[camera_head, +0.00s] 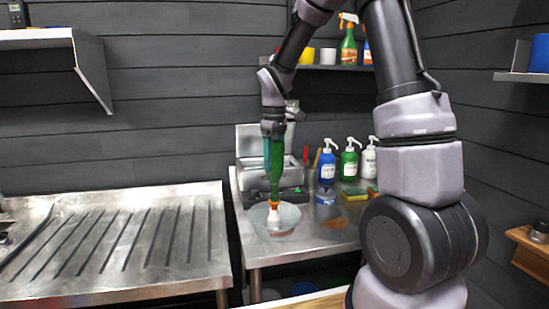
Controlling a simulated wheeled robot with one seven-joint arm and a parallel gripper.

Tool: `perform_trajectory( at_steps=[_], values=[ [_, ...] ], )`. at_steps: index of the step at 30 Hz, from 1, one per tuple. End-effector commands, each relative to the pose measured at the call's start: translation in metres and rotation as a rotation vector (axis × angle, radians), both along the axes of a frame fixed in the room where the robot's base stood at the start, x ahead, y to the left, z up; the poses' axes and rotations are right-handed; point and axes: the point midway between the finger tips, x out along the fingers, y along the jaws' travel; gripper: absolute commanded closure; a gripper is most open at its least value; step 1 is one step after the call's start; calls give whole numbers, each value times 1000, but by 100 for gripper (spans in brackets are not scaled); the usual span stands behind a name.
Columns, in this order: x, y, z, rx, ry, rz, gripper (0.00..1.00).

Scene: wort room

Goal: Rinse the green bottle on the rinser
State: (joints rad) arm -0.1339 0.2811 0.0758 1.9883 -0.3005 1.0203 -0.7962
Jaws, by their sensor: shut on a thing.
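The green bottle (274,163) hangs upside down, neck pointing down, in the head view. My gripper (273,130) is shut on the upper end of the bottle. Below it, the rinser shows as a shallow round translucent bowl (290,218) with a white and orange middle piece (275,212) on the metal counter. The bottle's mouth is directly above or at that middle piece; I cannot tell whether they touch. The gripper's fingertips are small and partly hidden against the bottle.
Behind the bowl stands a metal box (250,170). Blue, green and white pump bottles (349,159) stand to the right, with sponges near them. A ribbed metal drainboard (120,245) fills the left and is mostly clear. A shelf with spray bottles (348,45) hangs above.

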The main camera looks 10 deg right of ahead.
Motion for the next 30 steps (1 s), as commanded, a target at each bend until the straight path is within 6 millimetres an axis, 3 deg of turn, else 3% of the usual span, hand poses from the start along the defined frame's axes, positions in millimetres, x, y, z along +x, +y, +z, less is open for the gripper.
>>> perform_trajectory(
  at_steps=[13, 30],
  values=[
    [0, 0, -1, 0, -1, 0, 80],
    [0, 0, -18, -1, -1, 0, 80]
  ],
)
